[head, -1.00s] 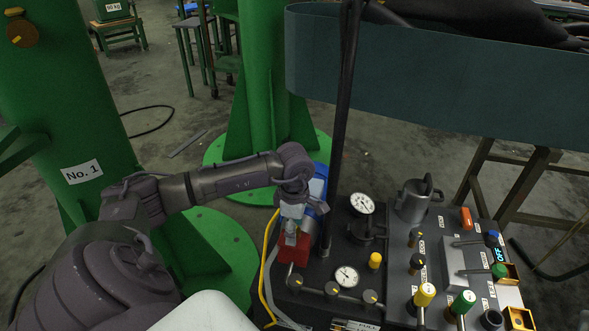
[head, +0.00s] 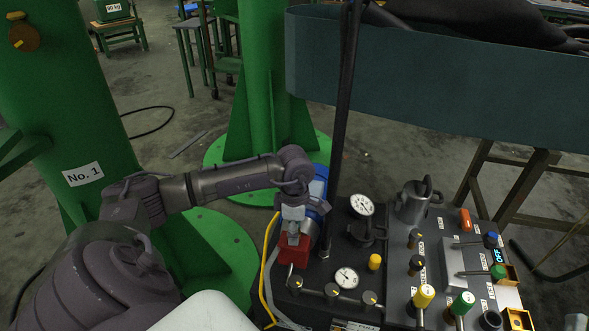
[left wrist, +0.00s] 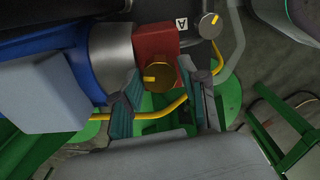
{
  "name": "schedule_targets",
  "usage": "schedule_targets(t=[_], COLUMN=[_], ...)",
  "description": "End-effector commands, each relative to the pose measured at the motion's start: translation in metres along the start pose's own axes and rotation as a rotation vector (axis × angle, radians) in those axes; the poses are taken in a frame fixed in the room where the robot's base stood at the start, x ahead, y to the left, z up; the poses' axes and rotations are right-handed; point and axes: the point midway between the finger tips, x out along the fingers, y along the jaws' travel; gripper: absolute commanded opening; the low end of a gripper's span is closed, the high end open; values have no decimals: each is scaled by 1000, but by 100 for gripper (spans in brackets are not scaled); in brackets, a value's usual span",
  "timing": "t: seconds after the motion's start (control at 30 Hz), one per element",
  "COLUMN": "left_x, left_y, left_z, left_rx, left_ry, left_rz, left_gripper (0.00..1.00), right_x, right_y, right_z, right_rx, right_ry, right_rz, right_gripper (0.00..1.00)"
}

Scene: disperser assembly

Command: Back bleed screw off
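The bleed screw is likely the round brass knob with a yellow mark (left wrist: 160,77), beside the red block (left wrist: 157,42) in the left wrist view. A blue cylinder with a silver collar (left wrist: 110,52) adjoins that block. My left gripper (left wrist: 169,86) is open, with one finger on each side of the knob. A gap shows at the right finger; contact at the left finger cannot be told. In the head view my left gripper (head: 292,220) is above the red block (head: 294,250) and hides the knob. My right gripper is not in view.
A yellow hose (head: 268,265) runs close beside the red block. A black pole (head: 340,140) stands just right of the gripper. Green columns (head: 262,80) stand behind.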

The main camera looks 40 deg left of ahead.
Motion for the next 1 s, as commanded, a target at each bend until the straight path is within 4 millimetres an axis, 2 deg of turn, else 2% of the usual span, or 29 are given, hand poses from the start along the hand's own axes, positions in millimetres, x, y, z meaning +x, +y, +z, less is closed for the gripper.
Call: schedule_targets(t=[0.03,0.1,0.47,0.57,0.8,1.0], left_x=[0,0,-6,-19,-70,-105], left_y=[0,0,1,1,1,0], left_z=[0,0,0,0,0,1], left_rx=[1,1,1,1,1,1], left_ry=[0,0,0,-2,-2,-2], left_rz=[0,0,3,5,7,5], left_gripper=[56,63,63,63,63,63], right_x=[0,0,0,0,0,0], right_y=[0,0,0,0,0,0], right_z=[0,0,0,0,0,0], right_rx=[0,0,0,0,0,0], right_ry=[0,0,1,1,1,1], right_rz=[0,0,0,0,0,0], right_gripper=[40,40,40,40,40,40])
